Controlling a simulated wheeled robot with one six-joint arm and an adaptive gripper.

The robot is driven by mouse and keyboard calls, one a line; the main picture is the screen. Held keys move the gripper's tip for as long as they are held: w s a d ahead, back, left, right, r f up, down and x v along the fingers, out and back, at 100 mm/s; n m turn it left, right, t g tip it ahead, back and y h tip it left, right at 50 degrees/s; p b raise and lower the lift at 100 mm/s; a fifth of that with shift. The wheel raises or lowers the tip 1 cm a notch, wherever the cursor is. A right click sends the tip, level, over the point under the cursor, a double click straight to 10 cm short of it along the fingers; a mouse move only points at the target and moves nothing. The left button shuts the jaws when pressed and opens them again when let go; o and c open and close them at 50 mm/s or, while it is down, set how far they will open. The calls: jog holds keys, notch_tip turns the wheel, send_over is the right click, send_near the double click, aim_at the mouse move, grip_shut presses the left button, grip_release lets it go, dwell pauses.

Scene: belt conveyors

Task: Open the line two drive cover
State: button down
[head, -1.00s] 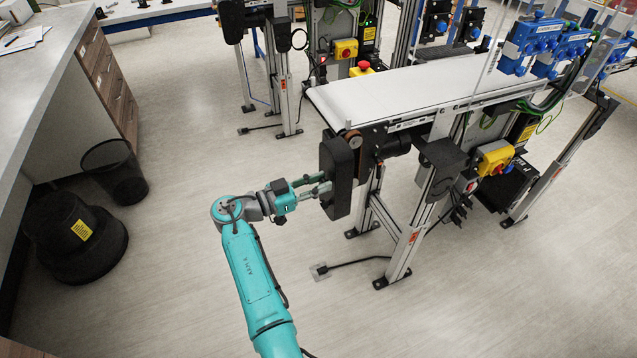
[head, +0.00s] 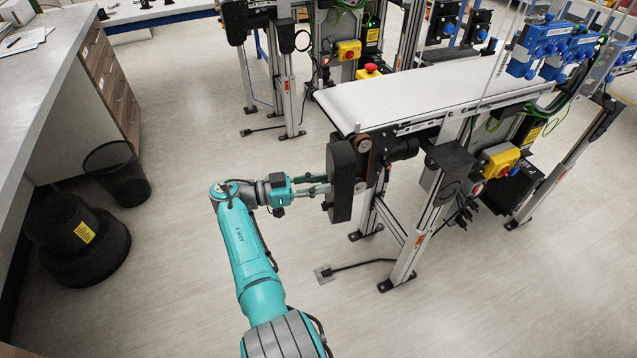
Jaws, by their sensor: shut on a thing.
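The drive cover (head: 341,181) is a black, upright, rounded housing at the near left end of the white-belted conveyor (head: 430,96). It stands slightly out from the conveyor end, and a brown round pulley (head: 363,145) shows beside it. My gripper (head: 326,194) is at the left face of the cover, with its fingers reaching to it. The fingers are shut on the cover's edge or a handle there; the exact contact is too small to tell. The cover's far side is hidden.
A red emergency stop (head: 371,68) sits behind the belt. A black bin (head: 117,172) and a black stepped stool (head: 75,240) stand left by the desk. The floor between is clear.

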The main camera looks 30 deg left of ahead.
jog(key=shift+f, duration=0.15)
jog(key=c, duration=1)
grip_release()
jog(key=shift+o, duration=0.2)
notch_tip(320, 180, up, 10)
